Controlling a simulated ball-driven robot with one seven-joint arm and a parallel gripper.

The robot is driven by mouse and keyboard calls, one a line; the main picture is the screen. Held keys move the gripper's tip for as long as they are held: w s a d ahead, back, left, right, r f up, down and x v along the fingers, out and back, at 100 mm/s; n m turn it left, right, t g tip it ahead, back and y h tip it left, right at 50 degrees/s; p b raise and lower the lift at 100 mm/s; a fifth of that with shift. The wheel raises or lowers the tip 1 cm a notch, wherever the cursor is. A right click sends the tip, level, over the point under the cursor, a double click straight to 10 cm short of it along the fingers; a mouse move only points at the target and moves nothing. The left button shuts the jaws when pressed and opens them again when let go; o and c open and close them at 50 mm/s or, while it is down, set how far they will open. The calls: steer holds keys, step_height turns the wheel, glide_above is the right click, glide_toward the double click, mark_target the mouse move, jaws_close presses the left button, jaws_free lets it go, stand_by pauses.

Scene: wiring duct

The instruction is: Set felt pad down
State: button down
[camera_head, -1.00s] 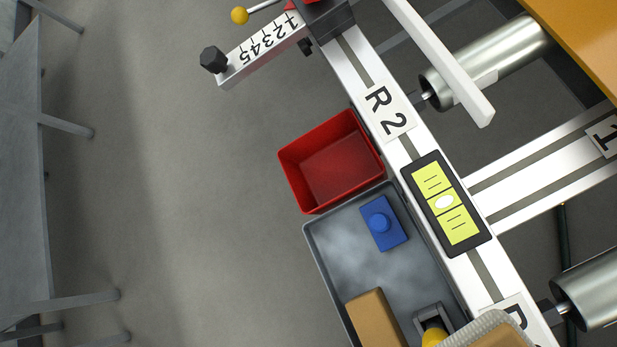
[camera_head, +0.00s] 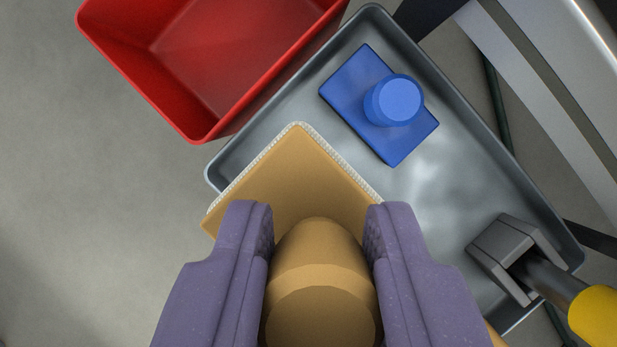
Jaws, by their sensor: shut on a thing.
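The felt pad (camera_head: 290,185) is a tan square plate with a pale fuzzy layer showing along its edge and a rounded tan knob (camera_head: 320,285) on top. My gripper (camera_head: 319,235) has its two purple fingers shut on the knob, one on each side. The pad is in front of the grey tray (camera_head: 465,110) and covers part of its left rim, with its left corner reaching out past it. I cannot tell whether the pad touches the tray or hangs above it.
In the tray are a blue block with a round knob (camera_head: 365,115) and a grey forked tool (camera_head: 505,255) with a yellow handle (camera_head: 597,315). An empty red bin (camera_head: 185,95) stands at the upper left. The tray's middle, right of the pad, is bare.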

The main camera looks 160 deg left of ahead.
mark_target(316, 204)
step_height(316, 204, down, 10)
steer(key=b, duration=0.4)
steer(key=shift+r, duration=0.2)
steer(key=shift+f+b, duration=0.3)
steer(key=shift+b, duration=0.05)
steer(key=c, duration=0.9)
jaws_free()
steer(key=shift+r, duration=0.1)
steer(key=shift+o, duration=0.2)
steer(key=shift+r+p, duration=0.1)
steer(key=shift+p, duration=0.25)
